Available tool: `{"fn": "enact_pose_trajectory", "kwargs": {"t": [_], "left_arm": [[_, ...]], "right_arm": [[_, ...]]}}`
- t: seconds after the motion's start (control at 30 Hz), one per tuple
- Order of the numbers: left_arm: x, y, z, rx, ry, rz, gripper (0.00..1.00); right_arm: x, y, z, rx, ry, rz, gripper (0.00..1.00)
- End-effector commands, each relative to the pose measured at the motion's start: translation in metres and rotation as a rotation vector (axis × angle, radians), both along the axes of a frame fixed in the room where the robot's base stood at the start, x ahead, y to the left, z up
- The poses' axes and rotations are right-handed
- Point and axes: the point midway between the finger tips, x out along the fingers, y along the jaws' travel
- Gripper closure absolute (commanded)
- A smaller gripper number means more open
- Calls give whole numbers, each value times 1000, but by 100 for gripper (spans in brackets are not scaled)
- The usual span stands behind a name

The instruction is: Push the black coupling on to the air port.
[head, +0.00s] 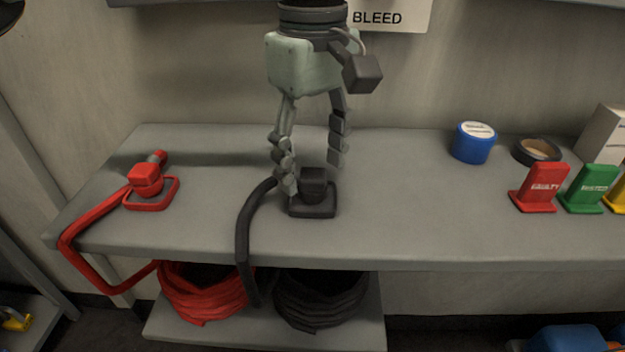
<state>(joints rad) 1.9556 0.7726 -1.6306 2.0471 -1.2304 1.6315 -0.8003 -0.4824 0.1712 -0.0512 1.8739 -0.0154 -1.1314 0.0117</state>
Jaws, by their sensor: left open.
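The black coupling (313,184) sits in a black cradle (314,211) on the grey shelf. A black hose (244,237) runs from it over the front edge. My left gripper (312,180) points down at the coupling with its fingers apart. One finger is at the coupling's left side; the other is to its right and seems farther back. I cannot tell whether either finger touches it. The air port is not visible in this view. My right gripper is not in view.
A red coupling (146,180) with a red hose (88,225) rests at the left. A blue tape roll (474,145), a dark ring (536,151), a red sign (543,187) and a green sign (590,187) stand at the right. Coiled hoses lie below. The shelf between is clear.

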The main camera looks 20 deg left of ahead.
Motion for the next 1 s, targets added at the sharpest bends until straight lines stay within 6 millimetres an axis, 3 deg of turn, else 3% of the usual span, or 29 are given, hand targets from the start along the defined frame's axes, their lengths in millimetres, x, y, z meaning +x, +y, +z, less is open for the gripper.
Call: {"fn": "enact_pose_trajectory", "kwargs": {"t": [0.2, 0.57, 0.9, 1.0], "left_arm": [[-1, 0, -24, -2, 1, 0, 41], [-1, 0, -25, -2, 1, 0, 41], [-1, 0, -25, -2, 1, 0, 83], [-1, 0, -25, -2, 1, 0, 91]], "right_arm": [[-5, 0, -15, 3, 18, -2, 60], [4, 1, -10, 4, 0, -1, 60], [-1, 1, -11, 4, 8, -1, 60], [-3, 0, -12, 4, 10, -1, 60]]}}
